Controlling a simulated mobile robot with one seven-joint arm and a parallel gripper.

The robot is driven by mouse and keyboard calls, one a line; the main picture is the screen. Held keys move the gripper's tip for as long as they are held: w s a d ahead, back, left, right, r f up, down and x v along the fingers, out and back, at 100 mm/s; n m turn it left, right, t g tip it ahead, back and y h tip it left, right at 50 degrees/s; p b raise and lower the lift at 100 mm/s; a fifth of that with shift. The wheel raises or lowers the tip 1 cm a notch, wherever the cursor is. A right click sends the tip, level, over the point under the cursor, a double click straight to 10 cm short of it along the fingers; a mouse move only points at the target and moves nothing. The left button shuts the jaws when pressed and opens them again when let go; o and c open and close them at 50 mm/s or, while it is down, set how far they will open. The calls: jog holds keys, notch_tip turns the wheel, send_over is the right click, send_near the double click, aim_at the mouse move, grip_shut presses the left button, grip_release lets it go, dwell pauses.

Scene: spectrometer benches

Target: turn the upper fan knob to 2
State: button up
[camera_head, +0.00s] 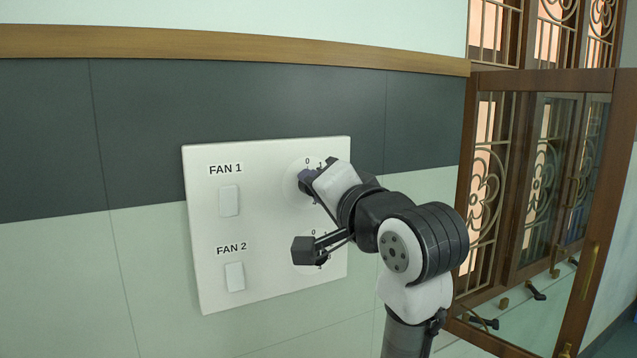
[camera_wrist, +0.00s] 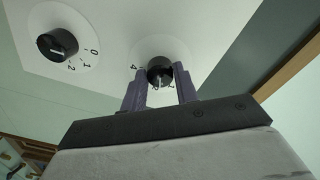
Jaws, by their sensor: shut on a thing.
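The white switch panel (camera_head: 265,225) on the wall has FAN 1 and FAN 2 labels. My gripper (camera_head: 306,181) is at the upper fan knob, largely hiding it and its dial (camera_head: 296,165) in the head view; 0 and 1 show above. In the wrist view, the black upper knob (camera_wrist: 160,70) sits between the two purple fingers of my gripper (camera_wrist: 161,82), which is shut on it. A 4 shows beside that knob; its pointer setting is unclear. The lower fan knob (camera_wrist: 57,43) shows free in the wrist view, with 0, 1 and 2 beside it.
A white rocker switch (camera_head: 229,200) sits below FAN 1, another (camera_head: 235,276) below FAN 2. My arm covers the panel's right side and part of the lower dial. A wooden window frame with an open glass leaf (camera_head: 545,190) stands to the right.

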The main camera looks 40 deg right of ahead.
jog(key=shift+m+p, duration=0.3)
jog(key=shift+m, duration=0.6)
jog(key=o, duration=1)
jog(key=shift+d, duration=0.1)
jog(key=b+v, duration=0.4)
jog(key=v, duration=1)
